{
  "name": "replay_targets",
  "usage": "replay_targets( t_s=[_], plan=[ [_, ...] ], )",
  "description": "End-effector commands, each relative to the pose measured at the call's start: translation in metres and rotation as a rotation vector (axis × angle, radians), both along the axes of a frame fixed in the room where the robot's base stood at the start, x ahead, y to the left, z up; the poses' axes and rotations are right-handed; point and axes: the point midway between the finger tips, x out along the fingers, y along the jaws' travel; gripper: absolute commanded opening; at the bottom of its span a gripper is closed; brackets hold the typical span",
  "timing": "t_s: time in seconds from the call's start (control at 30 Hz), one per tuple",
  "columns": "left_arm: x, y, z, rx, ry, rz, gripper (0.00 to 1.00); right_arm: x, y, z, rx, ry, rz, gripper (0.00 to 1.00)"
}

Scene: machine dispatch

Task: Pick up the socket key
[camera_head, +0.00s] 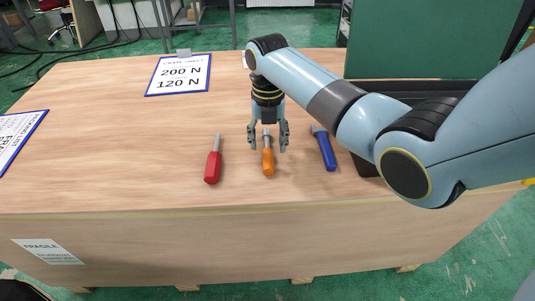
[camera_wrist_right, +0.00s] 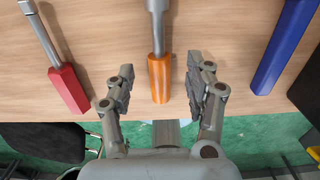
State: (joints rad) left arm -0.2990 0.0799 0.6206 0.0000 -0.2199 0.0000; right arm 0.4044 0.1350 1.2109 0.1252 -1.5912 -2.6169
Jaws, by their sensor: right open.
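Three hand tools lie in a row on the wooden crate top. The middle one has an orange handle (camera_head: 268,163) and a thick grey shaft; it looks like the socket key. It also shows in the right wrist view (camera_wrist_right: 160,80), between the fingers. My right gripper (camera_head: 268,146) points down over it, open, one finger on each side, with visible gaps. It holds nothing. In the head view the gripper partly hides the tool's shaft. My left gripper is not in view.
A dark tray (camera_head: 366,165) stands at the right, partly behind my arm. A crate sheet (camera_head: 180,74) lies at the back left. The left of the top is mostly clear.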

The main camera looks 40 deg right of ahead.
Motion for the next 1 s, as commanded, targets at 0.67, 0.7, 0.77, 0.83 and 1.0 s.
replay_targets(
  t_s=[0.67,0.7,0.77,0.83,1.0],
  plan=[
    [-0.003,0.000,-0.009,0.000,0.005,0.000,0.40,0.000,0.001,-0.031,0.000,0.000,-0.001,0.26],
    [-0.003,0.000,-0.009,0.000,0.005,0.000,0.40,0.000,0.001,-0.031,0.000,0.000,-0.001,0.21],
    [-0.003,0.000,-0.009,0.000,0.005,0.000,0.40,0.000,0.001,-0.031,0.000,0.000,-0.001,0.13],
    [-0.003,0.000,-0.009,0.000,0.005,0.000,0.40,0.000,0.001,-0.031,0.000,0.000,-0.001,0.04],
    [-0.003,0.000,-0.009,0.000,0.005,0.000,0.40,0.000,0.001,-0.031,0.000,0.000,-0.001,0.00]
  ],
)
